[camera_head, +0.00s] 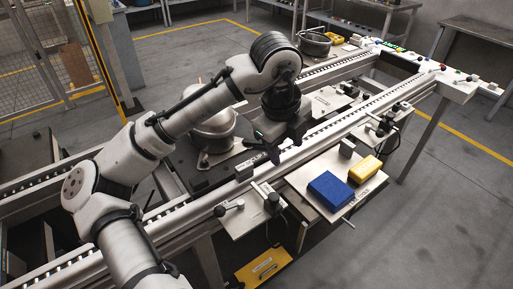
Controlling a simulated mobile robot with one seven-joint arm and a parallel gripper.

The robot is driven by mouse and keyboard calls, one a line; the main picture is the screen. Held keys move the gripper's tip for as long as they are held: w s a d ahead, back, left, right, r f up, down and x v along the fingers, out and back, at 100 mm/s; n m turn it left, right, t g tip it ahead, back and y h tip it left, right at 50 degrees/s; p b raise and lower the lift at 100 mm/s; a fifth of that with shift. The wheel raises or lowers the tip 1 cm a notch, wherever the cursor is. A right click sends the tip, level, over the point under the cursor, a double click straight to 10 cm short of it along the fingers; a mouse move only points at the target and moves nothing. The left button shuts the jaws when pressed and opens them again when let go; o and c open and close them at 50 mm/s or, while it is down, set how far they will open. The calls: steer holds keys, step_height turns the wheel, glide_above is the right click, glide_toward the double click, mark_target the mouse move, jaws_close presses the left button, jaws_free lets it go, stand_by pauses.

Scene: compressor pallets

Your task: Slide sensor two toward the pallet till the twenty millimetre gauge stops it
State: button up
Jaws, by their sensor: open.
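My gripper (266,149) is open above the near edge of the dark pallet (215,179), pointing down, with nothing seen between its fingers. The pallet carries a silver compressor (206,132), partly behind my arm. A sensor bracket with a black knob and lever (271,199) sits on a plate outside the near rail, close to the pallet. A similar bracket (380,127) is farther along the rail to the right. I cannot read which one is sensor two. A small dark block (244,171) stands by the pallet edge; I cannot tell if it is the gauge.
A side shelf (318,210) holds a blue box (330,190), a yellow box (364,169) and a small grey block (346,148). The near conveyor rail (335,128) runs diagonally beneath my gripper. A second compressor (314,43) stands farther back. A yellow case (263,265) is low in front.

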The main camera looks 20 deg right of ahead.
mark_target(271, 194)
steer(key=a+f, duration=0.1)
steer(key=f, duration=0.4)
steer(key=a+f+y, duration=0.1)
steer(key=f, duration=0.4)
steer(key=s+a+f+m+g+y+p, duration=0.1)
steer(key=f, duration=0.4)
steer(key=shift+s+f, duration=0.1)
steer(key=shift+f, duration=0.2)
steer(key=c, duration=1.1)
